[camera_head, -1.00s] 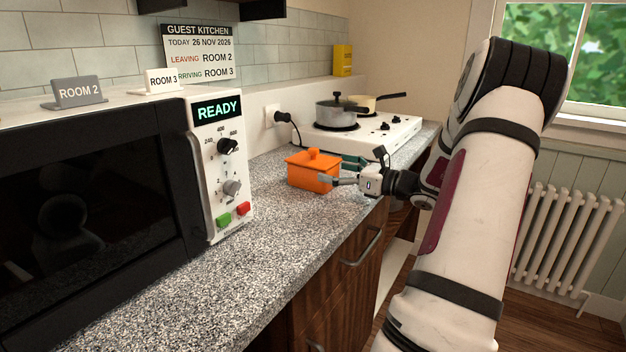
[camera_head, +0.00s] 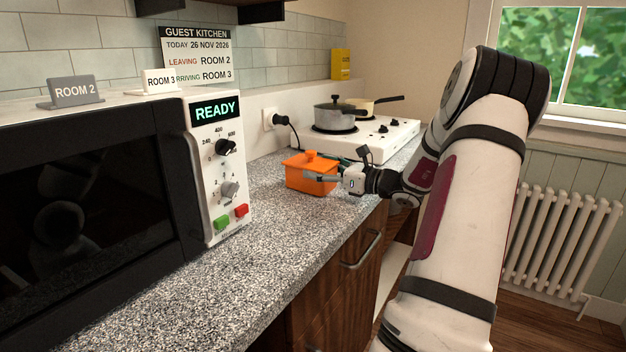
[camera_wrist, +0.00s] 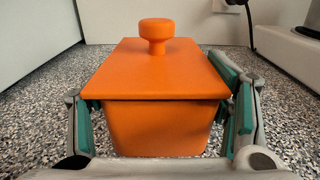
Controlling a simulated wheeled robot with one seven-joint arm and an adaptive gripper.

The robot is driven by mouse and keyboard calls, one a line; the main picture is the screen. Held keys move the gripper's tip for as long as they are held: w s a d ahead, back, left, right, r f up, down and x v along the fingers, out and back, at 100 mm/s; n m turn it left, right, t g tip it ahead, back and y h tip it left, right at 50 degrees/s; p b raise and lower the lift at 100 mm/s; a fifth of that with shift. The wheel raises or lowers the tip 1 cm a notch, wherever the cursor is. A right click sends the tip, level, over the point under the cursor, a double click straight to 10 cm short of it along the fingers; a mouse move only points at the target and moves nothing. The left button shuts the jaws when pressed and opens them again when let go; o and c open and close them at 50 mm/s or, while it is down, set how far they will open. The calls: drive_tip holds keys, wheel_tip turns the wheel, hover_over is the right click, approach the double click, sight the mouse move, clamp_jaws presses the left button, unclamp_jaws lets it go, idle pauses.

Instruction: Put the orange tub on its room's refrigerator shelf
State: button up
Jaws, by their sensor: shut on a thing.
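The orange tub (camera_head: 311,176) has a flat lid with a round knob and stands upright on the speckled counter, to the right of the microwave. My gripper (camera_head: 327,176) reaches it from the right side of the head view. In the wrist view the tub (camera_wrist: 160,125) sits between my gripper's two green-padded fingers (camera_wrist: 165,118), one on each side below the lid rim. My gripper is shut on the tub. The tub's underside is hidden, so I cannot tell whether it is clear of the counter. No refrigerator shows.
The microwave (camera_head: 219,165) reads READY and carries ROOM 2 (camera_head: 74,92) and ROOM 3 (camera_head: 160,81) signs. A notice (camera_head: 196,57) says Room 2 leaving, Room 3 arriving. Pots (camera_head: 334,114) stand on a hob (camera_head: 385,135) behind the tub. The near counter (camera_head: 215,275) is clear.

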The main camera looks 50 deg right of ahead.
drive_tip(key=shift+r, duration=0.25)
drive_tip(key=shift+r+p, duration=0.55)
drive_tip(key=shift+r, duration=1.1)
drive_tip(key=s+a+r+p, duration=0.1)
drive_tip(key=s+p, duration=0.1)
drive_tip(key=s, duration=1.3)
drive_tip(key=shift+s, duration=0.4)
drive_tip(key=shift+s+r, duration=0.1)
drive_tip(key=shift+r, duration=0.05)
